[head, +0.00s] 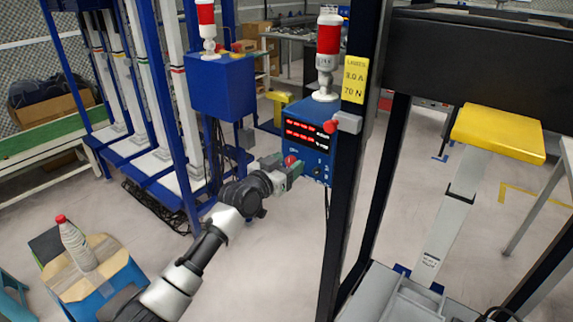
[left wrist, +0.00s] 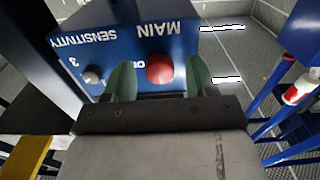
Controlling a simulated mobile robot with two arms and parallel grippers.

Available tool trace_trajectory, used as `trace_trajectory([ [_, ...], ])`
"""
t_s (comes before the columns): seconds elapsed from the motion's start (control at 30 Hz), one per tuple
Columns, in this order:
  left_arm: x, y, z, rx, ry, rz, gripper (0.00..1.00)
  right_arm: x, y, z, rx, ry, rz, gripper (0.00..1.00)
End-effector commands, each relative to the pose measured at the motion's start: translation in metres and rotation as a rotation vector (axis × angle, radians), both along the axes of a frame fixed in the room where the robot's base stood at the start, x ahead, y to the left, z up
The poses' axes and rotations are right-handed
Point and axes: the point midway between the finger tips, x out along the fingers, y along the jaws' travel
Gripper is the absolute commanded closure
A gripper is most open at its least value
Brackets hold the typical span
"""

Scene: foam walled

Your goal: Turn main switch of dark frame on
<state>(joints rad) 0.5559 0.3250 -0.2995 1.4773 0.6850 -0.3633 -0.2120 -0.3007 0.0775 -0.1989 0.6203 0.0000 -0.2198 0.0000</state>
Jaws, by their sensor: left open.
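The main switch is a red round knob (head: 291,160) on the blue control box (head: 318,172) attached to the dark frame (head: 356,130). In the left wrist view the red knob (left wrist: 160,69) sits by the upside-down word MAIN. My left gripper (head: 287,168) is at the box, its arm coming from the lower left. In the left wrist view its two green fingertips (left wrist: 162,80) are open, one on each side of the knob. I cannot tell whether they touch it. My right gripper is not in view.
A grey SENSITIVITY knob (left wrist: 92,75) is beside the main switch. A red-and-white lamp (head: 328,50) stands on the box. A blue frame with its own box (head: 222,85) is at the left. A bottle (head: 76,243) stands at the lower left. Floor between is clear.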

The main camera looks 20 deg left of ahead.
Motion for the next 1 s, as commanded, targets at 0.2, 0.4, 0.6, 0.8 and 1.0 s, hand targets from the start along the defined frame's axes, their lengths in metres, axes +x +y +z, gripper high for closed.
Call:
trace_trajectory([
  [0.2, 0.0004, -0.0003, 0.0001, 0.0, 0.0, 0.0, 0.43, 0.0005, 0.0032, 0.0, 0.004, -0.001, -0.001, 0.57],
  [0.4, 0.0003, -0.0001, 0.0001, 0.0, 0.0, 0.0, 0.71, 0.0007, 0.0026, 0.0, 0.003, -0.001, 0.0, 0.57],
  [0.6, 0.0002, 0.0, 0.0001, 0.001, 0.0, 0.0, 0.92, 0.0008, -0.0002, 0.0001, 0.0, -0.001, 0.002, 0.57],
  [0.8, 0.0003, 0.0002, 0.0, 0.024, -0.009, 0.0, 0.92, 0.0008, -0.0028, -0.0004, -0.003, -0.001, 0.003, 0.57],
  [1.0, 0.0005, 0.0006, 0.0001, 0.11, -0.039, 0.0, 0.92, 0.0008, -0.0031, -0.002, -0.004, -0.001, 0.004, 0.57],
])
